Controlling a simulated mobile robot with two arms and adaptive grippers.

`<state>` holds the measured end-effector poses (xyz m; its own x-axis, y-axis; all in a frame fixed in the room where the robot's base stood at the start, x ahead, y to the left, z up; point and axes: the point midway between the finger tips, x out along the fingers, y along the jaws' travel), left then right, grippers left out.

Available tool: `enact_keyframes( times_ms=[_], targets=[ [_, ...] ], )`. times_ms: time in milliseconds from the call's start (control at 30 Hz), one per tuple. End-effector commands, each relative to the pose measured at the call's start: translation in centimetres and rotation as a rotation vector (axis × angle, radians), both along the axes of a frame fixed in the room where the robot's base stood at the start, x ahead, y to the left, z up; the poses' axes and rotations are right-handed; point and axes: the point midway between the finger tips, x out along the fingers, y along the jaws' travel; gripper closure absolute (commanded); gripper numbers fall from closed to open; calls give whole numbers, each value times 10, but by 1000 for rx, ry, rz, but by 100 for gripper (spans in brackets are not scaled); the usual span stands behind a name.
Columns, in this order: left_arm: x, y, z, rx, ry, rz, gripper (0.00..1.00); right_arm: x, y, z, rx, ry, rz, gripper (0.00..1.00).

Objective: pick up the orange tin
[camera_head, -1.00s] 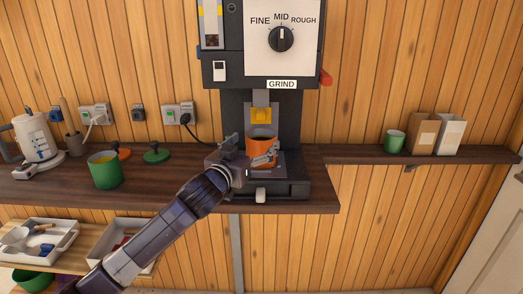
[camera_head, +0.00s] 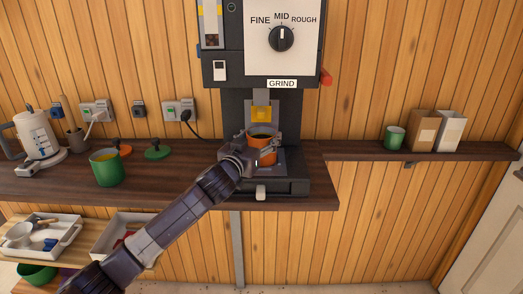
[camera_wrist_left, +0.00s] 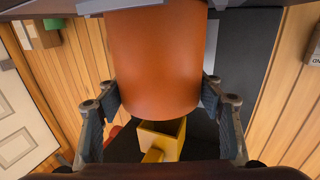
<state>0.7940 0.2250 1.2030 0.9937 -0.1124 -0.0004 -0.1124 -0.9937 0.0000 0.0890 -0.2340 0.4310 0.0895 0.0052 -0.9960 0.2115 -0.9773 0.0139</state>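The orange tin (camera_head: 267,157) is upright, dark inside, over the base of the grinder (camera_head: 292,187) and below its yellow spout (camera_head: 261,113). My left gripper (camera_head: 262,149) reaches it from the front left, with a finger on each side. In the left wrist view the orange tin (camera_wrist_left: 157,60) fills the space between the fingers of my left gripper (camera_wrist_left: 160,98), and both pads appear to press on its sides. The gripper hides part of the tin in the head view. My right gripper is not in view.
A green tin (camera_head: 107,170) and a green-based tamper (camera_head: 157,152) stand on the counter (camera_head: 190,181) at left, near a white kettle (camera_head: 36,135). A small green cup (camera_head: 394,137) and two bags stand on the right shelf (camera_head: 350,155). Trays lie on a lower left shelf.

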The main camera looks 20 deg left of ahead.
Motion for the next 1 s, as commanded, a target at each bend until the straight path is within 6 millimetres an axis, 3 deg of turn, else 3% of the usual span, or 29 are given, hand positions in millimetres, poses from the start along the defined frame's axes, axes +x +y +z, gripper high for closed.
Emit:
enact_keyframes(
  times_ms=[33, 233, 567, 767, 1000],
  targets=[
    [0, 0, 0, 0, 0, 0, 53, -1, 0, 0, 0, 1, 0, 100],
    [0, 0, 2, 0, -3, -1, 75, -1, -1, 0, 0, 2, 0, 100],
    [0, 0, 8, -1, -6, 0, 76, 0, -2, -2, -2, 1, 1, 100],
    [0, 0, 34, -1, -10, -1, 76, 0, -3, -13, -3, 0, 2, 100],
    [-35, 4, 34, 1, -3, -2, 76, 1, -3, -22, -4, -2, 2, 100]
  ],
)
